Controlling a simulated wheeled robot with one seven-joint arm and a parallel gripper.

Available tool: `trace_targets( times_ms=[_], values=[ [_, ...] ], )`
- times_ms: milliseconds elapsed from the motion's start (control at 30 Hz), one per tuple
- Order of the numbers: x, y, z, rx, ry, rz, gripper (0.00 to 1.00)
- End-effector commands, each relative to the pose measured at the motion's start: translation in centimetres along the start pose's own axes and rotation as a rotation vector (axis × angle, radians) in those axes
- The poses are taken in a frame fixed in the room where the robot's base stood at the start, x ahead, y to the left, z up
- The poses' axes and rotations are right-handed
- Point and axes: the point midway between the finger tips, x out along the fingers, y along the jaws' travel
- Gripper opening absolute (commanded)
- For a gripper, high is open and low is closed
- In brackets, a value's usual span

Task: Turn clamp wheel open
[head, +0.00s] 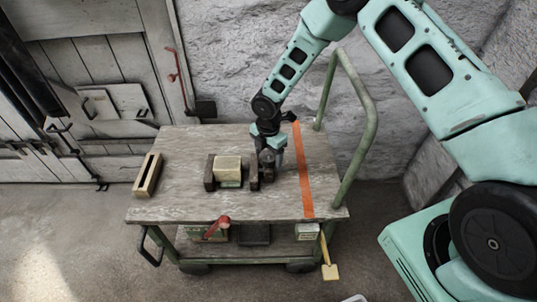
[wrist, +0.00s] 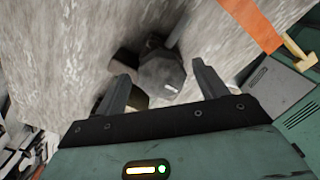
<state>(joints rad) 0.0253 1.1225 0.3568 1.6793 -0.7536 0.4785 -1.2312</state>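The clamp (head: 209,174) stands on the cart top, with a cream block (head: 228,168) between its dark jaws. Its clamp wheel (head: 267,160) is at the right end, partly hidden by my gripper (head: 270,150). In the wrist view the wheel (wrist: 162,78) is a dark grey, many-sided knob with a small pale mark. My gripper (wrist: 160,72) is open, with one finger on each side of the wheel. Gaps show between the fingers and the wheel; I cannot tell whether the fingertips reach its depth. Part of the clamp behind the wheel is hidden.
The wooden cart top (head: 170,205) has a slotted wooden block (head: 148,174) at left and an orange strip (head: 303,180) at right. A green handle rail (head: 368,130) rises at the right edge. The front of the top is clear. A red-handled item (head: 217,227) is on the lower shelf.

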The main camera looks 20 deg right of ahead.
Motion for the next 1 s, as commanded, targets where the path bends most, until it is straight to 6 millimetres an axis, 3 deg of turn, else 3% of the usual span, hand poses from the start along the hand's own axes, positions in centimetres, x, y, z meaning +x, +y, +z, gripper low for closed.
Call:
trace_targets(
  times_ms=[267, 433, 1000],
  values=[
    [0.0, -0.1, -0.1, 0.002, 0.001, -0.002, 0.71],
    [-1.5, 0.0, 0.0, 0.003, 0.002, 0.001, 0.71],
    [-14.1, 0.0, 0.1, 0.003, 0.0, 0.002, 0.71]
  ],
)
